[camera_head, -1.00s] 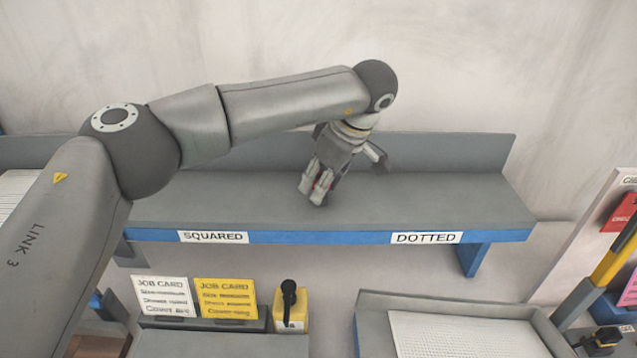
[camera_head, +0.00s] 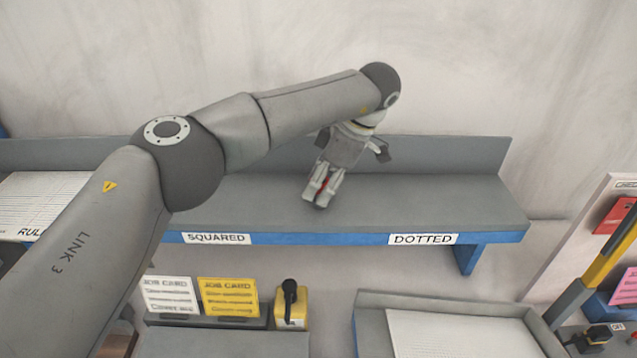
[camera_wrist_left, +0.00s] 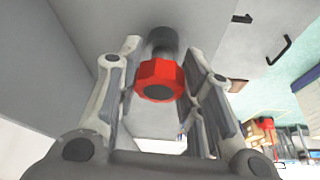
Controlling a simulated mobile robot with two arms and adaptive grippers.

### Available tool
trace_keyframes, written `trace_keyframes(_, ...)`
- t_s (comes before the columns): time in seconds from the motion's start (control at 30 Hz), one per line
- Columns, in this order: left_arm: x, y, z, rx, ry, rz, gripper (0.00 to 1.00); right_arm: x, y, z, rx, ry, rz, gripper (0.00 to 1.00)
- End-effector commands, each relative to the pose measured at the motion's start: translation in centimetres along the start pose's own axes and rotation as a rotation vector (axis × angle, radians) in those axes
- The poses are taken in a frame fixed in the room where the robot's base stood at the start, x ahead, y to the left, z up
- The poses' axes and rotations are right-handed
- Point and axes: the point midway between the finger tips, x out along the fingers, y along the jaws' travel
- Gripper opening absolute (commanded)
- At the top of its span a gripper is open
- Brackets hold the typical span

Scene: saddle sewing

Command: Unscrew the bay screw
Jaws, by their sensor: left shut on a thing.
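The bay screw (camera_wrist_left: 160,80) has a red, many-sided head with a dark centre and a dark round shank behind it that meets a grey surface in the left wrist view. My left gripper (camera_wrist_left: 167,62) has its fingers on either side of the red head and is shut on it. In the head view the left gripper (camera_head: 319,201) points down at the grey shelf (camera_head: 430,200), between the SQUARED and DOTTED labels. Only a sliver of red shows between its fingers there. My right gripper is not in view.
The shelf has a blue front edge and a raised back; its right part is bare. Below are a white job card (camera_head: 169,296), a yellow job card (camera_head: 228,297), a yellow block with a black knob (camera_head: 291,305) and a grey tray (camera_head: 450,300). A yellow-and-black post (camera_head: 603,258) stands right.

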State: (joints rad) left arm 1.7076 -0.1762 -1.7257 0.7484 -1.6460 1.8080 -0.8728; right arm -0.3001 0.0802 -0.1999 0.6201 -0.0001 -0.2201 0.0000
Motion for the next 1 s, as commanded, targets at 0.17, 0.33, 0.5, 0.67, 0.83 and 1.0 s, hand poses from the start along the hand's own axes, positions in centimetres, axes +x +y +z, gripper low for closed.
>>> trace_keyframes(0.17,0.1,0.0,0.0,-0.035,0.0,-0.016,0.08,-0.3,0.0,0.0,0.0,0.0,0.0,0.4)
trace_keyframes(0.33,0.1,0.0,0.0,-0.034,0.0,-0.016,0.08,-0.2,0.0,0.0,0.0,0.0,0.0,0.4)
trace_keyframes(0.5,0.0,0.0,0.0,-0.057,0.0,-0.026,0.08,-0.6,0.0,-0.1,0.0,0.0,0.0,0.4)
trace_keyframes(0.67,-0.1,0.0,0.0,-0.141,0.001,-0.061,0.08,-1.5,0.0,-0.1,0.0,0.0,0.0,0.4)
trace_keyframes(0.83,-0.1,0.0,0.0,-0.23,0.002,-0.099,0.08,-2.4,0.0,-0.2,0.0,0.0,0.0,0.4)
trace_keyframes(1.0,0.0,0.0,0.0,-0.291,0.001,-0.123,0.08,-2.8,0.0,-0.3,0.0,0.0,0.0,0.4)
